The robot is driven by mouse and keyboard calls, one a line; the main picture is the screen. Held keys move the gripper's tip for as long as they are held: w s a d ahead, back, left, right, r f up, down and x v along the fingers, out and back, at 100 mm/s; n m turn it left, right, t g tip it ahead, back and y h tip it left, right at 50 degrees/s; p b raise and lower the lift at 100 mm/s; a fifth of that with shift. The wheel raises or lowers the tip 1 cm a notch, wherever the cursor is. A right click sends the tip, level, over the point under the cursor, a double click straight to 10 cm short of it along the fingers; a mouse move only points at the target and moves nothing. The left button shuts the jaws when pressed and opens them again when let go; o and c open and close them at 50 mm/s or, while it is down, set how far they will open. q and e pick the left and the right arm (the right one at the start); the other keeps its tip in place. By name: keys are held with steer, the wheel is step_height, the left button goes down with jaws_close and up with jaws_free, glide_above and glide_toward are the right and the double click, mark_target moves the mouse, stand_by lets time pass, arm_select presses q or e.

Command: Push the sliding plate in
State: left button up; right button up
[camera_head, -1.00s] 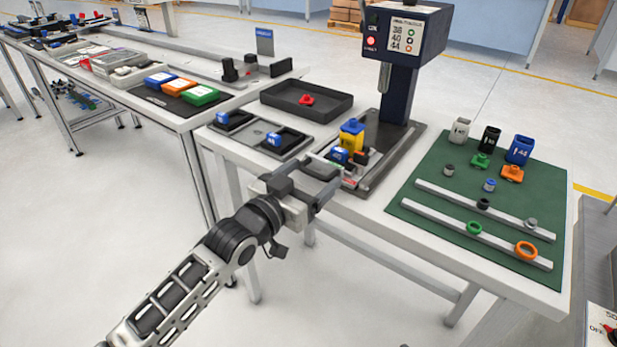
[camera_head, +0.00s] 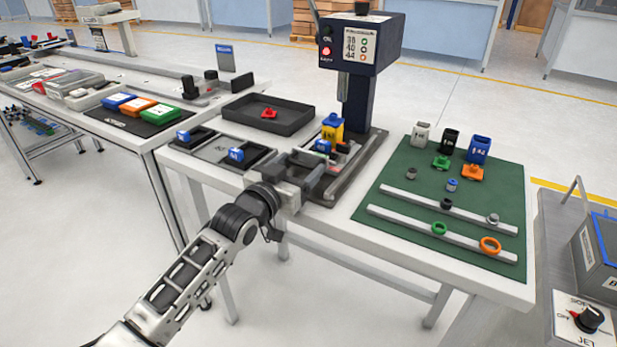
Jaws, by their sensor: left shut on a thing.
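The press (camera_head: 362,45) stands at the back of the white table, with its dark base (camera_head: 362,168) under the spindle. The sliding plate (camera_head: 343,158) lies on this base, partly hidden by my gripper. A yellow part (camera_head: 332,128) and a small blue part (camera_head: 323,146) are on or beside the plate, below the spindle. My left gripper (camera_head: 318,170) is at the front end of the plate, low over the table's front edge, and is shut on it. The exact contact is hidden by the fingers. My right gripper is not in view.
A black tray (camera_head: 268,115) with a red part and a grey holder (camera_head: 216,150) with blue-topped pieces lie left of the press. A green mat (camera_head: 400,185) with cups, rings and rails lies to the right. A control box with a knob (camera_head: 588,320) is at the lower right.

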arm_select(q)
steer(key=o, duration=1.1)
steer(key=shift+d, duration=0.1)
steer(key=shift+s, duration=0.1)
steer(key=v, duration=1.6)
